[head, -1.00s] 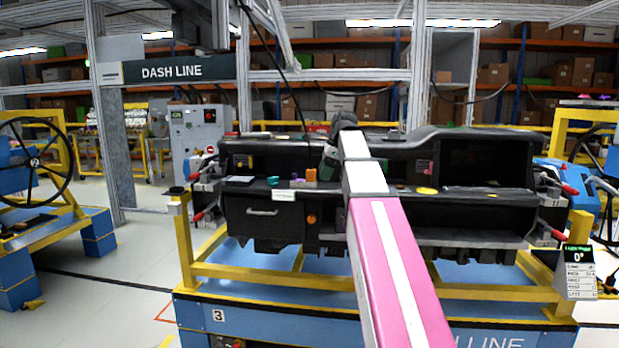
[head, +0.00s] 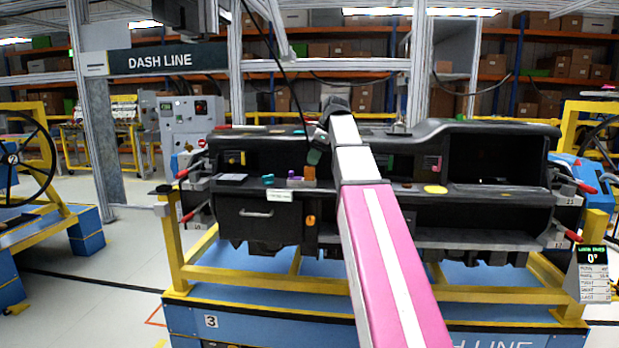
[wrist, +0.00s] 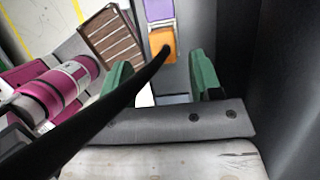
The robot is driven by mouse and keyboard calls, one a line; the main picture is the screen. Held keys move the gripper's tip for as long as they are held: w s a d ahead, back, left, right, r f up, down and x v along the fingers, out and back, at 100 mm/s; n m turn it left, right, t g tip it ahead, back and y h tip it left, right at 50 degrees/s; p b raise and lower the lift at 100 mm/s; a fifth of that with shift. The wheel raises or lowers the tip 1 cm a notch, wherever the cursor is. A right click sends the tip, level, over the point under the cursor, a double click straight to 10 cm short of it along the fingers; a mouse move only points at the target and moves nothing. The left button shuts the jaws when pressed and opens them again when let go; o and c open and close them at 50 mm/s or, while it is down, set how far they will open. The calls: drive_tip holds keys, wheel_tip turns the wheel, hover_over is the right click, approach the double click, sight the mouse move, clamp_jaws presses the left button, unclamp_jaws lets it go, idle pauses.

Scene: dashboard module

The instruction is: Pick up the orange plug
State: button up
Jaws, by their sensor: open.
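The orange plug (head: 309,173) stands on the dark dashboard's ledge, beside a purple piece (head: 294,174) on its left. In the wrist view the orange plug (wrist: 162,45) is at the top centre, with the purple piece (wrist: 159,10) just beyond it. My gripper (head: 315,155) shows just above the plug in the head view. In the wrist view my gripper (wrist: 161,78) has its two green fingers spread wide and apart, with the plug lined up with the gap beyond the tips. Nothing is held. A dark bar crosses the gap and overlaps the plug's edge.
The dashboard (head: 480,215) sits on a yellow and blue stand. A teal piece (head: 268,180) and a white label (head: 279,196) are left of the plug. An orange part (head: 310,221) is lower on the front. A black cable (head: 275,60) hangs from above.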

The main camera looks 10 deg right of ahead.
sight(310, 167)
drive_tip(key=shift+x, duration=2.6)
drive_tip(key=shift+w+d, duration=0.15)
clamp_jaws()
